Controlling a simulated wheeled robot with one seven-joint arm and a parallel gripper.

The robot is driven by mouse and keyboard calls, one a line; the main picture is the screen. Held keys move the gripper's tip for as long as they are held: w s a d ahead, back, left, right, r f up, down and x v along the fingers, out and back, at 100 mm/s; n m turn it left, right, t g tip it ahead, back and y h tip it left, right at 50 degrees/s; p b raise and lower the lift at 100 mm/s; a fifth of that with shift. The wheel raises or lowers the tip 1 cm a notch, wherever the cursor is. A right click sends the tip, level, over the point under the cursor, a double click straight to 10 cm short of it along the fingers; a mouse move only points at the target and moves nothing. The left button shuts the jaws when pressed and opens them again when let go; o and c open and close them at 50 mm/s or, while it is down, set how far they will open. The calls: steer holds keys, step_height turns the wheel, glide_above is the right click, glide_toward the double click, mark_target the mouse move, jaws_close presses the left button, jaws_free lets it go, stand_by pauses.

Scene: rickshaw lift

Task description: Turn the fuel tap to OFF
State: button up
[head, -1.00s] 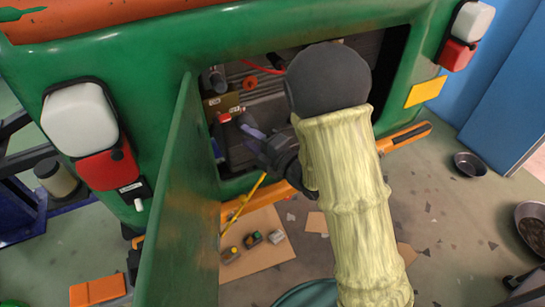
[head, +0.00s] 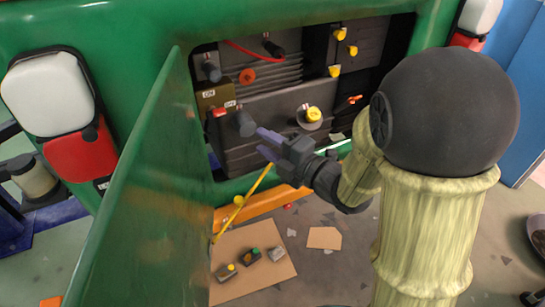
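Inside the open engine bay of the green vehicle, a brass plate (head: 213,97) carries "ON" labels. A small red part (head: 219,113) sits just below the plate, by an ON label; it looks like the fuel tap, but I cannot be sure. A dark grey knob or cylinder (head: 245,123) stands to its right. My gripper (head: 262,143) is just right of and slightly below that cylinder, its two purple-grey fingers apart and nothing visible between them. Whether a fingertip touches the cylinder I cannot tell.
The open green door (head: 155,190) stands left of the bay, close to my gripper. A yellow rod (head: 240,201) slants below. Cardboard (head: 285,266) with small parts lies on the floor.

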steer(key=d+b, duration=0.1)
steer(key=b, duration=0.1)
steer(key=shift+s+f+b, duration=0.1)
steer(key=shift+s+b, duration=0.25)
steer(key=shift+s, duration=0.05)
steer(key=shift+w+d, duration=0.1)
